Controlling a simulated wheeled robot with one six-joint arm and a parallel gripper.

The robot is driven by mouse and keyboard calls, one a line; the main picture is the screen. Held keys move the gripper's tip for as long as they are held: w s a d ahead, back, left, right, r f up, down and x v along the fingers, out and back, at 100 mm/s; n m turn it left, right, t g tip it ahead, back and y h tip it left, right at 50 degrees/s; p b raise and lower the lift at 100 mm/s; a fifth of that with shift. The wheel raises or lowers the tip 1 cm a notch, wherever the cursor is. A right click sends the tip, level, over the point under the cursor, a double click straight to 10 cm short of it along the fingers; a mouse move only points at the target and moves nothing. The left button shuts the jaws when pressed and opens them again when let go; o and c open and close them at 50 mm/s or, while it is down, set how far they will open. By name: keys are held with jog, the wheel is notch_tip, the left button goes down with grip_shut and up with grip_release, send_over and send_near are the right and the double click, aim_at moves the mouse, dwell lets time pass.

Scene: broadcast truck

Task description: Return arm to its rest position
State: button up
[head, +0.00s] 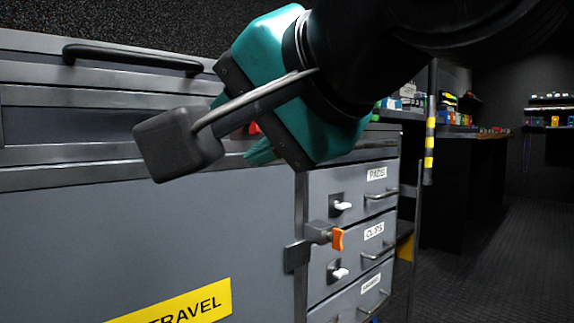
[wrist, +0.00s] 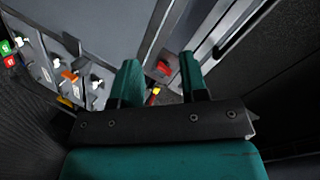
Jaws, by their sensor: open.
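My gripper (head: 240,128) is teal and black and is raised in front of the grey cabinet (head: 150,230), near its upper ledge. In the wrist view, my gripper (wrist: 158,65) has its two teal fingers apart, with nothing seen held between them. A small red part (wrist: 163,68) shows past the gap between the fingers. A bit of red (head: 254,128) also shows behind the gripper in the head view. My black arm comes in from the top right. The ledge behind the gripper is partly hidden.
A drawer stack (head: 346,215) has white latches (head: 341,206) and bar handles. An orange latch (head: 338,239) sticks out at the cabinet's edge. A black handle (head: 130,58) is on the upper panel. A yellow-black striped post (head: 429,140) stands right. The floor (head: 480,260) at right is clear.

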jog(key=w+d+f+n+g+h+p, duration=0.1)
jog(key=d+f+n+g+h+p, duration=0.4)
jog(key=d+p, duration=0.45)
jog(key=s+d+f+n+g+p, duration=0.3)
jog(key=s+d+n+g+p, duration=0.3)
jog(key=s+d, duration=0.25)
notch_tip(320, 180, up, 38)
jog(key=m+p, duration=0.1)
jog(key=p, duration=3.7)
jog(key=shift+d, duration=0.15)
jog(key=shift+d+f, duration=0.1)
jog(key=shift+f, duration=0.1)
